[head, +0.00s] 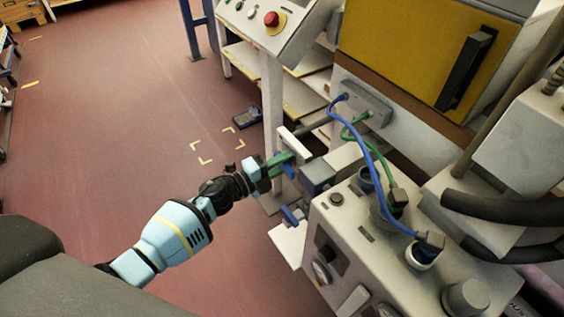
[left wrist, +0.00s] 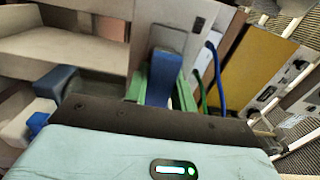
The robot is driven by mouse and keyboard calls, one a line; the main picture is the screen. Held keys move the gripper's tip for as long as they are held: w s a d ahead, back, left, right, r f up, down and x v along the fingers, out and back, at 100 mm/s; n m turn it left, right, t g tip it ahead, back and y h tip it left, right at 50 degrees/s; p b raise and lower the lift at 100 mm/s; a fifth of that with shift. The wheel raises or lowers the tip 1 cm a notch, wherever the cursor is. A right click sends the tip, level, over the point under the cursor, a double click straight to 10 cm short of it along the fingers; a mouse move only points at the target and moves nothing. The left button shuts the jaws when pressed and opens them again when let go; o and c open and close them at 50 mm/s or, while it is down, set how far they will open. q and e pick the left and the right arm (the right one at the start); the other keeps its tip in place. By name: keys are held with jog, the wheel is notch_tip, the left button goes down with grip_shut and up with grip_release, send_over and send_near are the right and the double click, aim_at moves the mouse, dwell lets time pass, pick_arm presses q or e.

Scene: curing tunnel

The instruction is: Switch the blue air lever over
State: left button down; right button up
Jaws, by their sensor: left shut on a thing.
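The blue air lever (head: 289,172) is at the left side of the grey machine box, next to a dark grey block (head: 317,176). My left gripper (head: 280,163) has its green fingers at the lever. In the left wrist view the blue lever (left wrist: 160,78) stands between the two green fingers of my left gripper (left wrist: 158,90), which is shut on it. The fingers hide part of the lever, and its pivot is not clear. My right gripper is not in view.
A second blue part (head: 293,214) sits lower on the box's left side. Blue and green hoses (head: 376,165) run above the box. A white bar (head: 294,140) is close behind the gripper. The red floor (head: 110,130) to the left is clear.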

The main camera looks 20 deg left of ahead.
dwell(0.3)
pick_arm(q)
jog(key=c, duration=1.2)
grip_release()
jog(key=shift+o, duration=0.2)
jog(key=v, duration=0.8)
